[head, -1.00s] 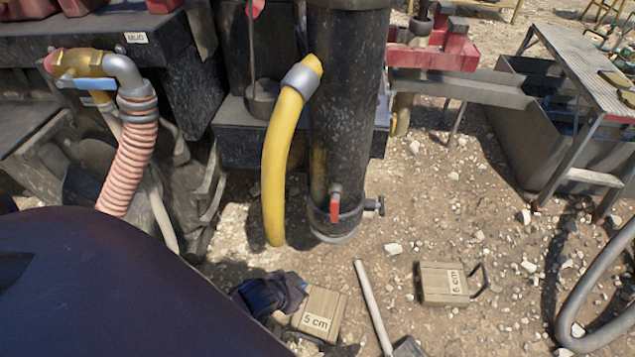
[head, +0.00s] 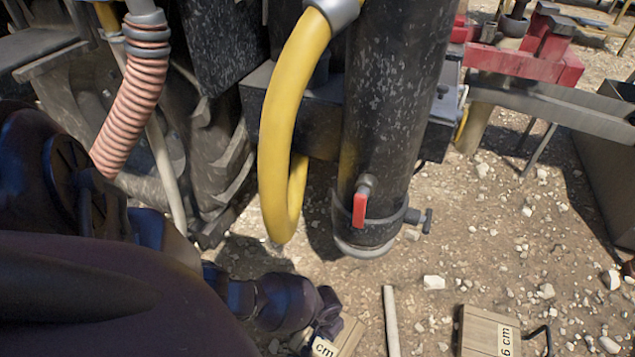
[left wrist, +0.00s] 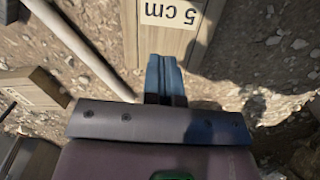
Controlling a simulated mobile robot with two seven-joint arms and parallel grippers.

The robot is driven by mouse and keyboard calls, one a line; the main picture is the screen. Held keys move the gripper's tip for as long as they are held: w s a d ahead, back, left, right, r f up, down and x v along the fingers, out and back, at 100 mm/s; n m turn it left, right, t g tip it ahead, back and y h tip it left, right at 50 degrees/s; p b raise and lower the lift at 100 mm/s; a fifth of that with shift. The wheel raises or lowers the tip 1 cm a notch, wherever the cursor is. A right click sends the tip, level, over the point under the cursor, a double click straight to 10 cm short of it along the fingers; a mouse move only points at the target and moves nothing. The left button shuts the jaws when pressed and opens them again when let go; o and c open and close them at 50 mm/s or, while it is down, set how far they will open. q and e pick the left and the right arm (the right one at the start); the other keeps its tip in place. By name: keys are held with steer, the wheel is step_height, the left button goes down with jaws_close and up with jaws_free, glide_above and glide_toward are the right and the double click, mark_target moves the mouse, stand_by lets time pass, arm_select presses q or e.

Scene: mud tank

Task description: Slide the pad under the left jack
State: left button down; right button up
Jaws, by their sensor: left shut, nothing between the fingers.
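A wooden pad marked 5 cm (head: 345,340) lies on the ground at the bottom of the head view, partly hidden by my left gripper. It also shows at the top of the left wrist view (left wrist: 160,45). My left gripper (head: 326,318) is shut and empty at the pad's upper left side. In the left wrist view its blue fingertips (left wrist: 163,66) are together and overlap the pad's edge; I cannot tell whether they touch. A thick black upright post (head: 395,120), apparently the jack, ends in a round grey foot just above the ground beyond the pad. My right gripper is out of view.
A pale rod (head: 391,320) lies right of the 5 cm pad. Another wooden block marked 6 cm (head: 478,330) lies further right with a dark handle. A yellow hose (head: 276,150) hangs left of the post. Stony ground right of the post is mostly clear.

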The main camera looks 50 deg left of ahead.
arm_select(q)
steer(key=shift+n+g, duration=0.6)
steer(key=shift+n, duration=0.1)
steer(key=s+d+f, duration=0.1)
steer(key=s, duration=0.2)
steer(key=s+d+f+b, duration=0.1)
steer(key=s, duration=0.2)
steer(key=s+d+f+b, duration=0.1)
steer(key=s+f, duration=0.1)
steer(key=shift+s+d, duration=0.35)
steer(key=shift+s, duration=0.05)
steer(key=shift+f, duration=0.1)
steer(key=shift+w+f, duration=0.1)
steer(key=shift+w, duration=0.05)
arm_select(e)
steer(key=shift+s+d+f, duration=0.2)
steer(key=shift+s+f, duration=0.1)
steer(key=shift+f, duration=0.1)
arm_select(q)
steer(key=shift+f, duration=0.1)
